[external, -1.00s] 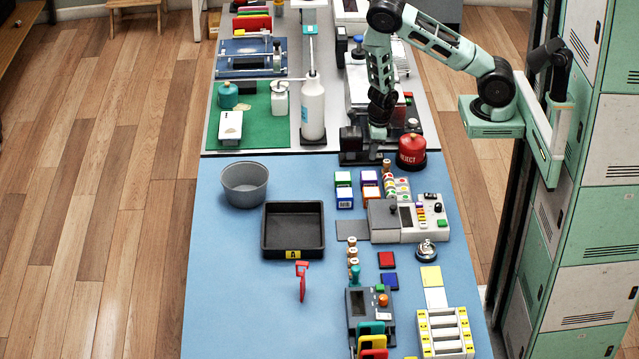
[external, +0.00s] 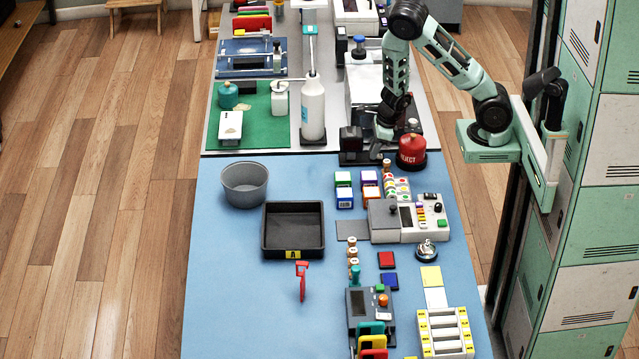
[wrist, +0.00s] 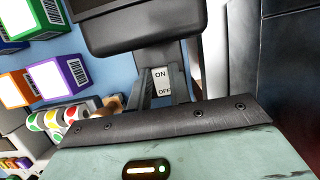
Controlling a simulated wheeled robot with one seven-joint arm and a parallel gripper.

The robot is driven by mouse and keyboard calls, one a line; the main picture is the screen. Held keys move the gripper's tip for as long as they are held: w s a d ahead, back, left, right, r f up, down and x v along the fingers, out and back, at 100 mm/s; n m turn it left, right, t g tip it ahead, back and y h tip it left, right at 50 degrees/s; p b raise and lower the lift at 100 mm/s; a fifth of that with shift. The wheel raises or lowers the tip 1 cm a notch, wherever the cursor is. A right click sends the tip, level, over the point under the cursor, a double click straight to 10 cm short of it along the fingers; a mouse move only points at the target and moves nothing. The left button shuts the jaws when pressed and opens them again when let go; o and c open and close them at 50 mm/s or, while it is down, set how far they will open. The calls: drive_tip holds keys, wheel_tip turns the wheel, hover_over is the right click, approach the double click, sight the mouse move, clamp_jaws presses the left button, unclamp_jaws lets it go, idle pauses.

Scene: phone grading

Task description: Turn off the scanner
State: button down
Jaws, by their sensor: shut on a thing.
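The scanner is a dark device (external: 351,139) at the near edge of the grey worktop, and its black body (wrist: 145,30) fills the top of the wrist view. A white switch plate marked ON and OFF (wrist: 162,77) is below that body. My gripper (wrist: 163,88) is at this plate, one dark finger on each side, shut on the switch. The switch lever itself is hard to make out between the fingers. In the external view my gripper (external: 384,131) is low beside the scanner, its fingertips largely hidden.
A red REJECT container (external: 411,150) stands close to the right of my gripper. Several coloured boxes (wrist: 65,80) and rolls of round stickers (wrist: 45,120) lie to the left in the wrist view. A grey control box (external: 385,225) is nearer the camera. The blue mat's left front is mostly clear.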

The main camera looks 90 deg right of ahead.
drive_tip(key=c, duration=1.3)
unclamp_jaws()
drive_tip(key=shift+r, duration=0.1)
drive_tip(key=p+v, duration=1.7)
drive_tip(key=p, duration=0.4)
drive_tip(key=shift+r, duration=0.15)
